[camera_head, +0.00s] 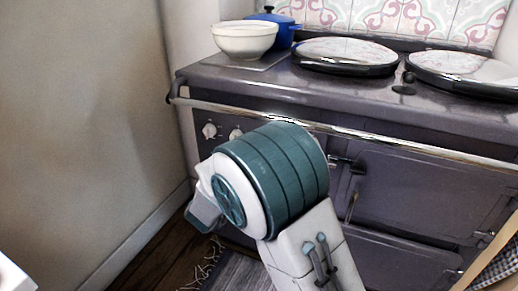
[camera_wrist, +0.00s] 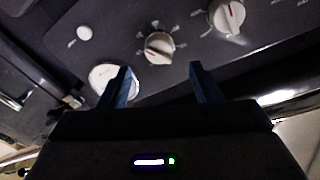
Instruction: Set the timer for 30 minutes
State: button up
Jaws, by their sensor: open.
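The range's dark control panel fills the upper wrist view. It has a white knob with a red mark (camera_wrist: 159,47), a second white knob with a red mark (camera_wrist: 226,17), and a round white dial (camera_wrist: 106,76) partly covered by the left finger. Their labels are too small to read, so I cannot tell which is the timer. My gripper (camera_wrist: 162,80) is open and empty, its fingers just below the middle knob in the picture. In the head view two knobs show, a left one (camera_head: 209,131) and a right one (camera_head: 235,134); my arm hides the gripper and the rest of the panel.
A small white button (camera_wrist: 84,33) sits on the panel. A chrome rail (camera_head: 400,149) runs along the range front (camera_head: 420,190), close to the panel. A white bowl (camera_head: 245,40) and a blue pot (camera_head: 284,30) stand on top. A wall (camera_head: 85,130) is at the left.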

jog(key=p+v, duration=0.1)
jog(key=v, duration=0.6)
jog(key=shift+s, duration=0.35)
jog(key=shift+a+f, duration=0.1)
jog(key=shift+a, duration=0.05)
